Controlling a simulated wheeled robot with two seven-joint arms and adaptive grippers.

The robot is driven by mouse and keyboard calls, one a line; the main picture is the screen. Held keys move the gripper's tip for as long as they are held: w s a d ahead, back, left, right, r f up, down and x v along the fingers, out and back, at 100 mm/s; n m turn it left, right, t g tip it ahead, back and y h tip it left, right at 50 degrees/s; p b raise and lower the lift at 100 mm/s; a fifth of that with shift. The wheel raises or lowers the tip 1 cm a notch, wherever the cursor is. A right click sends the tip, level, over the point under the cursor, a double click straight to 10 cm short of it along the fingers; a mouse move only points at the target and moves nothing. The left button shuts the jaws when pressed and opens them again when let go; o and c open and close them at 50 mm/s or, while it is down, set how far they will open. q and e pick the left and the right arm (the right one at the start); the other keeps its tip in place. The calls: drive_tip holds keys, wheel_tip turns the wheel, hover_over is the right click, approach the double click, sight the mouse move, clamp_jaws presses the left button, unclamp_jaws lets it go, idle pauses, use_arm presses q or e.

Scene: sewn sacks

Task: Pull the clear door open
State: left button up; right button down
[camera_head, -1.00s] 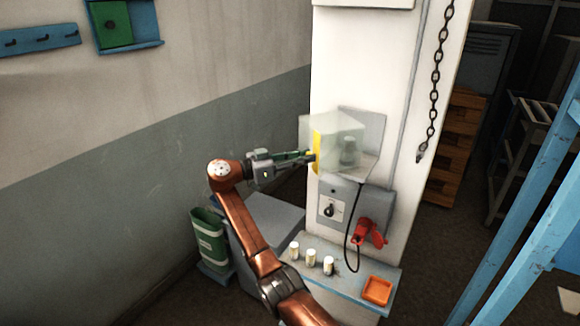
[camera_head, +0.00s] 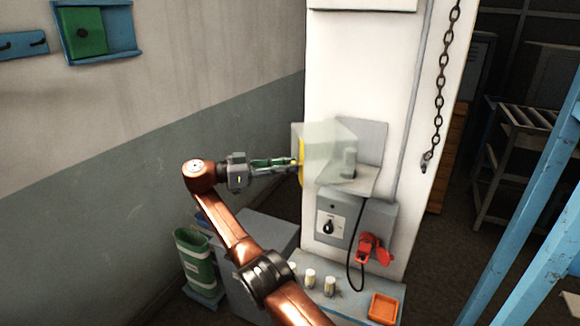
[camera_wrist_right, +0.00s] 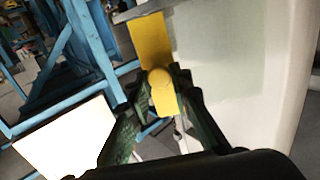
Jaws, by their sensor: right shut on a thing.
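The clear door (camera_head: 328,149) is a pale see-through panel at the box on the white pillar, with a yellow strip (camera_head: 302,166) down its left edge. A round yellow knob (camera_wrist_right: 160,77) sits on the strip in the right wrist view. My right gripper (camera_head: 297,163) comes from the left and is shut on the knob, its green fingers on either side of it. A grey bottle-like thing (camera_head: 349,163) shows dimly behind the door. How far the door stands open is hard to tell. My left gripper is out of view.
Below are a grey switch box (camera_head: 329,226), a red plug (camera_head: 371,249) on a black cable and a blue ledge (camera_head: 350,303) with small pale cylinders and an orange tray (camera_head: 384,308). A chain (camera_head: 440,95) hangs at right. A green bin (camera_head: 196,258) stands lower left.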

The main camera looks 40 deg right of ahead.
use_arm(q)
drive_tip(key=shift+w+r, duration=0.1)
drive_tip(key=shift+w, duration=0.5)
